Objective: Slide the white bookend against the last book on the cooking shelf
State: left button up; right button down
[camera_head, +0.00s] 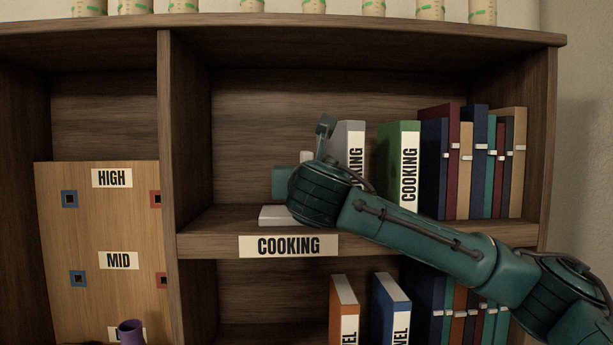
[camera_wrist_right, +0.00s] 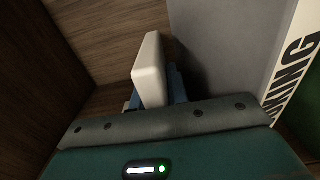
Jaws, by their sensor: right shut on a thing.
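The white bookend's base plate (camera_head: 283,215) lies on the cooking shelf (camera_head: 205,243), and a bit of its upright (camera_head: 306,157) shows above my right wrist. In the right wrist view the upright (camera_wrist_right: 149,70) stands between the fingers of my right gripper (camera_wrist_right: 156,96), which is shut on it. The grey cooking book (camera_head: 350,143) is the leftmost book, just right of the bookend; its side (camera_wrist_right: 222,60) fills the right of the wrist view. A gap shows between them. A green cooking book (camera_head: 398,165) stands further right. My left gripper is not in view.
Several thinner books (camera_head: 470,165) fill the shelf's right end. The shelf is clear left of the bookend, up to the upright divider (camera_head: 168,150). An orange book (camera_head: 343,300) and a blue book (camera_head: 391,300) stand on the shelf below.

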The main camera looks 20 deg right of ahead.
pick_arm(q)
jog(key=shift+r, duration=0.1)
pick_arm(e)
jog(key=c, duration=1.3)
grip_release()
jog(key=shift+s+a, duration=0.1)
jog(key=shift+s, duration=0.15)
pick_arm(q)
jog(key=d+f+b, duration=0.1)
jog(key=b, duration=0.2)
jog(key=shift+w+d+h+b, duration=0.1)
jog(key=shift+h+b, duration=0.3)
pick_arm(e)
jog(key=v, duration=1.2)
jog(key=shift+s+a, duration=0.1)
jog(key=shift+s, duration=0.25)
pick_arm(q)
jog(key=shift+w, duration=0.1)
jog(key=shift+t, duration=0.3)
pick_arm(e)
jog(key=shift+f, duration=0.1)
